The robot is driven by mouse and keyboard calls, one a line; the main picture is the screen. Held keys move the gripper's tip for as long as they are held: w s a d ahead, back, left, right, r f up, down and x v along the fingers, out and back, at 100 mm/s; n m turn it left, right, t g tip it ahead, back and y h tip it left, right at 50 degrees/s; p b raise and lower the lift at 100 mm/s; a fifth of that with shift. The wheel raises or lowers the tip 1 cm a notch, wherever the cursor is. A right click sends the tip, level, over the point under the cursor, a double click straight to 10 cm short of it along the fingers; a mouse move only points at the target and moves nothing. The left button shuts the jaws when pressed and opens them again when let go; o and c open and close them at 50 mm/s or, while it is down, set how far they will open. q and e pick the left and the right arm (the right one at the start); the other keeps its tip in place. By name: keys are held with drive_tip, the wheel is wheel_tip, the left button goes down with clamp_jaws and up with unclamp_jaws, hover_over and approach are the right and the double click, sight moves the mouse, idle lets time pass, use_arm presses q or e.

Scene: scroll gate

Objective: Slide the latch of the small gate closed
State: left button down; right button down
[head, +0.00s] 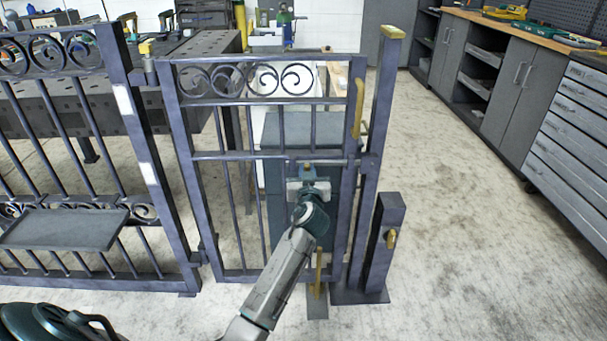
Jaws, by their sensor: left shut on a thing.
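The small gate (254,156) is dark metal with scrollwork along its top, and it stands upright in the middle of the head view. Its right edge is beside a tall post (381,110) with a brass cap. The latch (340,162) is a thin horizontal bar at mid-height, running toward a bracket on the post. I cannot tell whether its tip sits inside the bracket. My left gripper (307,179) is shut on the latch, at its left part near a small brass knob. The gripper hides the grasped part. My right gripper is not in view.
A fixed fence panel (137,150) with a grey shelf (65,229) stands on the left. A short post (383,245) with a brass hook stands right of the gate. Behind are a workbench (200,45) and cabinets (500,85). The floor at right is clear.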

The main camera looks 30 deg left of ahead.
use_arm(q)
drive_tip(key=c, duration=1.5)
unclamp_jaws()
drive_tip(key=shift+w+d, duration=0.1)
drive_tip(key=shift+d, duration=0.1)
drive_tip(key=shift+o, duration=0.7)
drive_tip(key=shift+d, duration=0.1)
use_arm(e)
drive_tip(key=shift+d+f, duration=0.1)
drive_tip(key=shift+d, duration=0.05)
use_arm(q)
drive_tip(key=shift+s+d+f, duration=0.1)
drive_tip(key=shift+s+d, duration=0.05)
drive_tip(key=shift+s, duration=0.2)
drive_tip(key=v, duration=1)
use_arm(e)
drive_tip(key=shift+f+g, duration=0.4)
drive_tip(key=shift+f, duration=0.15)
